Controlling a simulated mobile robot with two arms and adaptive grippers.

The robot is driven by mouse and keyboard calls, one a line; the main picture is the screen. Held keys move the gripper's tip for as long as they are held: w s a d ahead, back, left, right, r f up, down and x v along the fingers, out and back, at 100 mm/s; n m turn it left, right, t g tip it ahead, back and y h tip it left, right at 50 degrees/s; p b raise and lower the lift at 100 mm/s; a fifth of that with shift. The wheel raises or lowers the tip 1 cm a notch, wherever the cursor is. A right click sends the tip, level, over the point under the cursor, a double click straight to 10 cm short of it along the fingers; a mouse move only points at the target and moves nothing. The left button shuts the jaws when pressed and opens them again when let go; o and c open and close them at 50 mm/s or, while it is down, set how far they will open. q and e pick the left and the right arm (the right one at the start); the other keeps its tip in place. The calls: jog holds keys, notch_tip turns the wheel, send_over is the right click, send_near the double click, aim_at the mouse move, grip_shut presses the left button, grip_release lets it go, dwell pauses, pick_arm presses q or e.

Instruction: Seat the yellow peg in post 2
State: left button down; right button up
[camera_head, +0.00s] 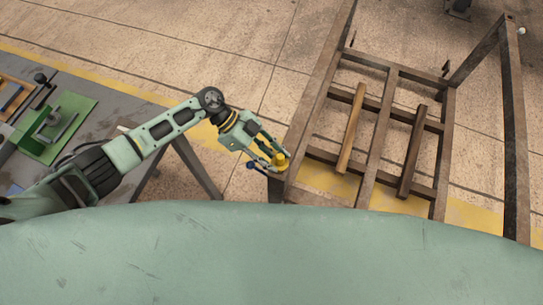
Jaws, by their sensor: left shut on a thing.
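My left gripper (273,163) reaches in from the left and is shut on the yellow peg (281,160). The peg is at the fingertips, at the left front corner of the brown metal rack (325,196). A small dark blue round thing (250,165) shows beside the fingers. I cannot tell whether the peg touches the rack or sits in a post. No post number can be read. My right gripper is not in view.
The rack has crossbars, a lighter wooden bar (351,128) and a darker bar (412,152). Tall uprights rise at its right. A grey table (100,115) with a green tray (75,110) stands at the left.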

pick_arm(q)
jog(key=shift+f+b, duration=1)
jog(key=shift+f, duration=0.45)
jog(key=c, duration=1.5)
grip_release()
jog(key=shift+o, duration=1.1)
jog(key=shift+f, duration=0.1)
jog(key=shift+a, duration=0.1)
jog(key=v, duration=1.2)
